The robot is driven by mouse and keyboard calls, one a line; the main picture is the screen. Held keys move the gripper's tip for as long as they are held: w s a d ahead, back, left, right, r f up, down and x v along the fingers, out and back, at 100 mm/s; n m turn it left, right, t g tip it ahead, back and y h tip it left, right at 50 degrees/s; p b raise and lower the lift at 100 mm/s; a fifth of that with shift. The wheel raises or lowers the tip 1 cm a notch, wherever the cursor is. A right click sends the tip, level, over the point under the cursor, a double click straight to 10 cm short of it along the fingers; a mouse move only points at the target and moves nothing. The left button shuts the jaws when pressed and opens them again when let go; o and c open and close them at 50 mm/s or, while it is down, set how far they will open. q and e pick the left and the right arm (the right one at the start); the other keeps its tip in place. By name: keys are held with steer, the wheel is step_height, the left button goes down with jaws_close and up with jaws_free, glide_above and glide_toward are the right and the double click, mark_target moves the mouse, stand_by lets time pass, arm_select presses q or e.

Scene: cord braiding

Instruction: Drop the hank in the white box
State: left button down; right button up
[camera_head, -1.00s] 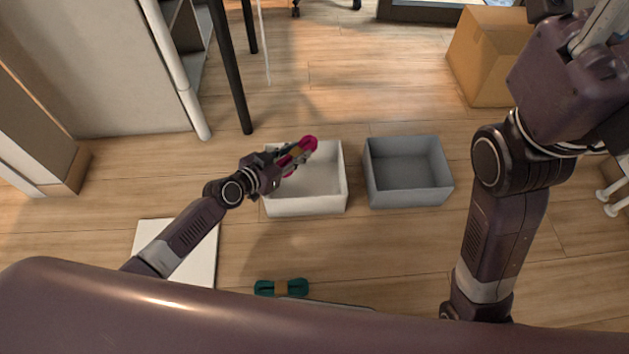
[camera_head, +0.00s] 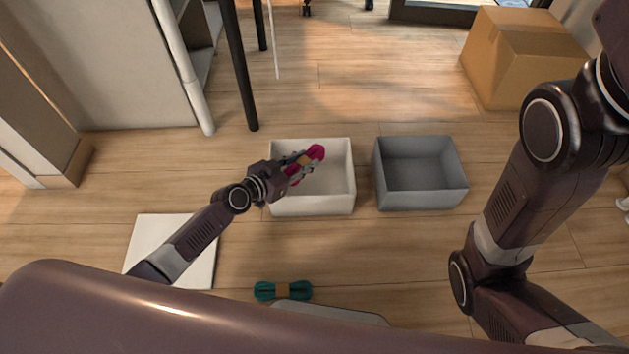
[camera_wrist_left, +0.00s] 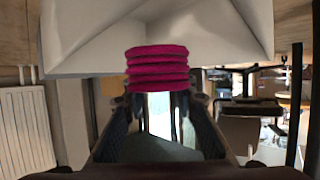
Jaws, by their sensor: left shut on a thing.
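The fingers hide part of the hank. The white box is open-topped, and the inside that shows looks empty. My right arm is at the right of the head view; its gripper is out of the picture.
A grey open box (camera_head: 422,199) stands just right of the white box and looks empty. A teal hank (camera_head: 283,291) lies on the floor near my body, right of a white flat panel (camera_head: 146,240). A cardboard box (camera_head: 522,62) and black table legs (camera_head: 240,70) stand farther back.

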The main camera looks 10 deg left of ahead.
arm_select(q)
steer(key=c, duration=1.5)
jaws_free()
steer(key=shift+s+a, duration=0.1)
steer(key=shift+s+a+r, duration=0.1)
steer(key=shift+s+a, duration=0.05)
steer(key=shift+s, duration=0.1)
steer(key=v, duration=1.1)
steer(key=shift+r, duration=0.1)
